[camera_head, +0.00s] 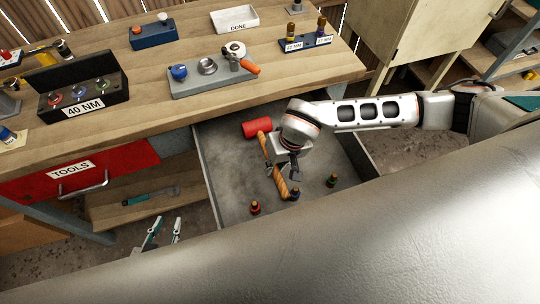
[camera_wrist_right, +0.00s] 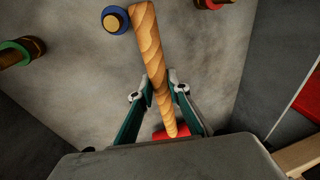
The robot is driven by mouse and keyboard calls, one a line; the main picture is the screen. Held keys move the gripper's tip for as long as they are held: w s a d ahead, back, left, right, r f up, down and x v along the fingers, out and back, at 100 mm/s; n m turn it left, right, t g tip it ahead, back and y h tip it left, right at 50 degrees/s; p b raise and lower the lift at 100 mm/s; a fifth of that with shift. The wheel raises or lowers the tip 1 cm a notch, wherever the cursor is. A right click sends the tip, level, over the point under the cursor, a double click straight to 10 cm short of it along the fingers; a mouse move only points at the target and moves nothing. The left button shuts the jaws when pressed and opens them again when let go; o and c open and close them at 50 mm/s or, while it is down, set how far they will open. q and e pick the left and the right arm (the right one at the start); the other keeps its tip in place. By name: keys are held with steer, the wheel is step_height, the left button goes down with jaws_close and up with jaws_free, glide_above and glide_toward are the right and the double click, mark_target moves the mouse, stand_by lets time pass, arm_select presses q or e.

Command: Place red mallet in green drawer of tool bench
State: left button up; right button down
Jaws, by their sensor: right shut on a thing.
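The red mallet, with a red head (camera_head: 257,129) and a twisted wooden handle (camera_wrist_right: 147,35), is inside the outline of the open drawer (camera_head: 231,192). I cannot tell whether it touches the drawer floor. The drawer's interior is grey, and its front is hidden, so no green shows. My right gripper (camera_head: 278,169) is shut on the handle; in the right wrist view its fingers (camera_wrist_right: 160,84) lie on both sides of it, with the head partly hidden below. My left gripper (camera_head: 164,231) is low at the left, its two fingers apart and empty.
Several small coloured-ringed pieces, one red (camera_head: 255,208), one green (camera_head: 332,181), stand in the drawer around the handle's end. A red TOOLS drawer (camera_head: 110,167) is at left. The wooden bench top (camera_head: 180,103) above holds trays and fixtures. My arm crosses the drawer's right side.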

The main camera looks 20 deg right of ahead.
steer(key=w, duration=0.3)
steer(key=shift+w+a+r, duration=0.1)
steer(key=shift+w+r, duration=0.05)
steer(key=shift+w, duration=0.25)
steer(key=shift+w+f, duration=0.25)
steer(key=shift+f+p, duration=0.35)
steer(key=shift+f, duration=0.05)
steer(key=shift+f, duration=0.1)
steer(key=c, duration=1.9)
jaws_free()
steer(key=shift+s, duration=0.1)
steer(key=v, duration=1.2)
steer(key=shift+b, duration=0.4)
